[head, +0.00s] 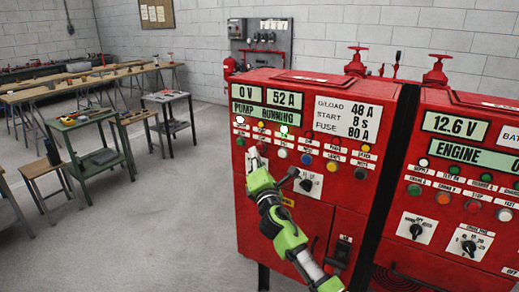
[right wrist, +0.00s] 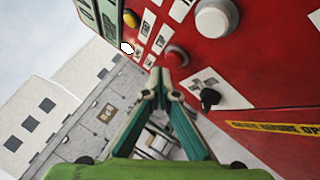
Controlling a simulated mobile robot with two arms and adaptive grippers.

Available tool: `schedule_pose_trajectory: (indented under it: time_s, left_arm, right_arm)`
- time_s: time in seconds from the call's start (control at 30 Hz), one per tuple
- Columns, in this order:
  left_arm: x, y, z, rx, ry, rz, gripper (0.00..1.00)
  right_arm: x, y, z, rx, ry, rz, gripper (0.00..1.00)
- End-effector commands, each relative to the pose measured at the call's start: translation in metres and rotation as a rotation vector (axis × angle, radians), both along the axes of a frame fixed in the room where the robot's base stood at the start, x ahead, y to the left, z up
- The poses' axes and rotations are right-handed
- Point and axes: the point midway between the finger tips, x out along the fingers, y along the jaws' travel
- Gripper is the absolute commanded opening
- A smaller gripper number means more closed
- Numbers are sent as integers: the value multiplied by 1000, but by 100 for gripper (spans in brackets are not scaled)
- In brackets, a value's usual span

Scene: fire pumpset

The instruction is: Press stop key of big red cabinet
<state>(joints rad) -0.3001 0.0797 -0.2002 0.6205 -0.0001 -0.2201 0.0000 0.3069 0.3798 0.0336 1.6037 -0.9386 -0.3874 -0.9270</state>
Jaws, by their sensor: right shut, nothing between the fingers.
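The red cabinet (head: 262,196) on the left has a display reading "PUMP RUNNING" and rows of coloured lamps and buttons. In the right wrist view a red round button (right wrist: 176,56) sits just beyond the tips of my right gripper (right wrist: 160,78), beside a large white button (right wrist: 215,17). Whether the tips touch the red button I cannot tell. My right gripper (head: 256,160) is shut and empty in the head view, at the left part of the cabinet's lower button row, partly covering it. The label wording is too small to read. My left gripper is not in view.
A second red cabinet (head: 455,226) with "12.6 V" and "ENGINE" displays stands at right. A black rotary switch (right wrist: 210,98) lies near the fingers. A green table (head: 88,138) and wooden benches stand at left. The grey floor (head: 150,230) in front is open.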

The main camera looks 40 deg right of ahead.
Motion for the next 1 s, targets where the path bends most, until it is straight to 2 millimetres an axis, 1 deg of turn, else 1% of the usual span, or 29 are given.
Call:
schedule_pose_trajectory:
  time_s: [0.4,0.7,1.0]
  left_arm:
    - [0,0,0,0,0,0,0]
    - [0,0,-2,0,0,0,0]
    - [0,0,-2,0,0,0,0]
  right_arm:
    - [0,0,0,0,0,0,0]
    - [3,-8,0,1,0,0,0]
    - [3,-8,0,0,0,0,0]
